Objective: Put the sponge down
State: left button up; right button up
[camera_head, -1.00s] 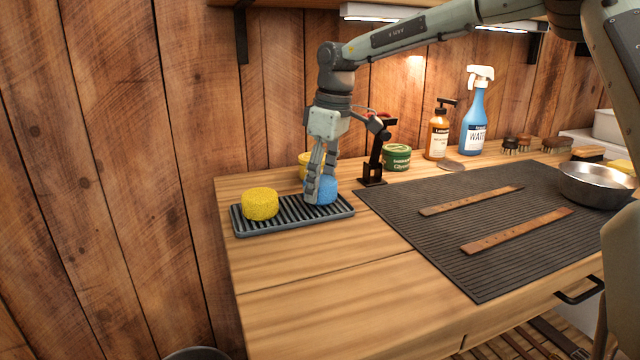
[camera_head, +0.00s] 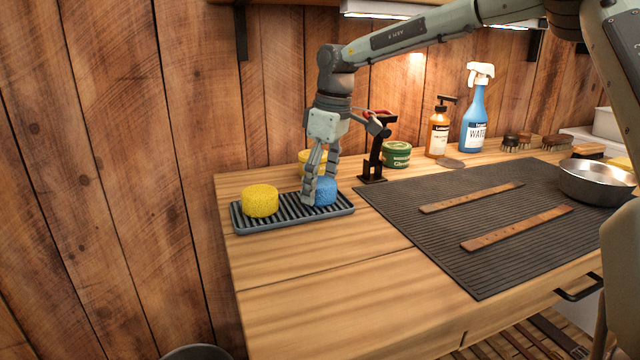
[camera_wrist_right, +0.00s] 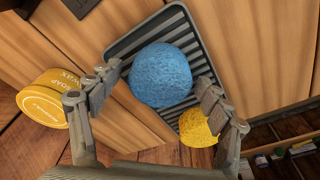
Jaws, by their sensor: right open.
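A blue sponge (camera_head: 326,191) rests on the right part of a dark ribbed tray (camera_head: 240,222) on the bench. In the right wrist view the blue sponge (camera_wrist_right: 160,75) lies between and beyond the finger tips, with the ribbed tray (camera_wrist_right: 124,48) under it. A yellow sponge (camera_head: 260,201) sits at the left of the same tray; it also shows in the wrist view (camera_wrist_right: 198,128). My right gripper (camera_head: 320,195) is open around the blue sponge, fingers pointing down and partly hiding it. My left gripper is not in view.
A yellow soap tin (camera_head: 305,160) stands behind the tray. A black stand (camera_head: 374,160) and a green tin (camera_head: 397,155) are to the right. A dark mat (camera_head: 470,250) holds two leather straps and a metal bowl (camera_head: 595,184). Bare bench lies in front of the tray.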

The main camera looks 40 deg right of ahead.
aim_at(329, 183)
notch_tip(329, 183, up, 12)
jog(key=s+d, duration=0.1)
jog(key=shift+s, duration=0.25)
dwell(0.6)
